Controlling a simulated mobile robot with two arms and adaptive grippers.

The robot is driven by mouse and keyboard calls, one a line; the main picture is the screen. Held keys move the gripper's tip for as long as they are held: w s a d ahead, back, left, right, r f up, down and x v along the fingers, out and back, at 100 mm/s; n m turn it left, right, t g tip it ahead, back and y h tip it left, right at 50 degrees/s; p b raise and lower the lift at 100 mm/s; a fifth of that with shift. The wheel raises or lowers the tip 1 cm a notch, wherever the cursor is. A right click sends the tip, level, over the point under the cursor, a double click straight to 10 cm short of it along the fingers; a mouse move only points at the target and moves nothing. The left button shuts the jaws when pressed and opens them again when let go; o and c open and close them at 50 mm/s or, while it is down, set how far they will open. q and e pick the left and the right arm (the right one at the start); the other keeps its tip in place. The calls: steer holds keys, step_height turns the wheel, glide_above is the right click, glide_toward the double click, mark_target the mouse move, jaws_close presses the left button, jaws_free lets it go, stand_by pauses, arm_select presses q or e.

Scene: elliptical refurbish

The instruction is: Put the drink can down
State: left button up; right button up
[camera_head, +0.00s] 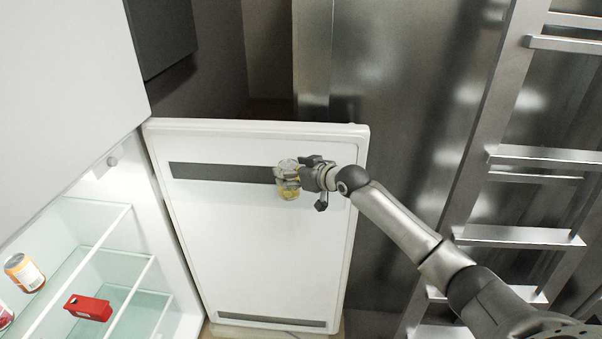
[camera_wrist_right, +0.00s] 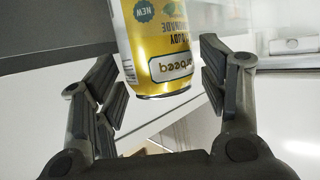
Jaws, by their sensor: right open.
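The drink can (camera_head: 289,189) is yellow with a silver top and stands roughly upright at the dark strip across the upper part of the open fridge door. My right gripper (camera_head: 286,177) reaches it from the right, with its fingers around the can. In the right wrist view the yellow can (camera_wrist_right: 160,45) is between the two open fingers (camera_wrist_right: 156,75), with a gap visible at least on the left side. I cannot tell whether the can's base rests on a door shelf. My left gripper is not in view.
The open fridge door (camera_head: 260,250) has a white inner face. A metal rack (camera_head: 520,235) stands at right, near my right arm.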

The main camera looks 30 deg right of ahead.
steer(key=b+v, duration=0.3)
steer(key=v, duration=0.8)
steer(key=s+a+f, duration=0.2)
steer(key=a+f, duration=0.2)
steer(key=f, duration=0.3)
steer(key=s+a+f, duration=0.1)
steer(key=a+f, duration=0.3)
steer(key=f, duration=0.4)
steer(key=s+d+f+g+h, duration=0.15)
steer(key=s+f, duration=0.25)
steer(key=f, duration=0.6)
steer(key=s+f+m+g, duration=0.15)
steer(key=s+f, duration=0.35)
steer(key=f, duration=0.5)
steer(key=s+d+f+g+h, duration=0.15)
steer(key=s+f, duration=0.25)
steer(key=f, duration=0.7)
steer(key=s+a+f+g, duration=0.3)
steer(key=s+f+g, duration=0.1)
steer(key=s+f, duration=1.3)
steer(key=s+a+f+g, duration=0.1)
steer(key=s+f+g, duration=0.1)
steer(key=s, duration=0.8)
steer(key=s+a+f+n+g, duration=0.1)
steer(key=s+a+f, duration=0.1)
steer(key=s, duration=0.9)
steer(key=shift+a+g, duration=0.3)
steer(key=shift+g, duration=0.05)
steer(key=shift+n, duration=0.25)
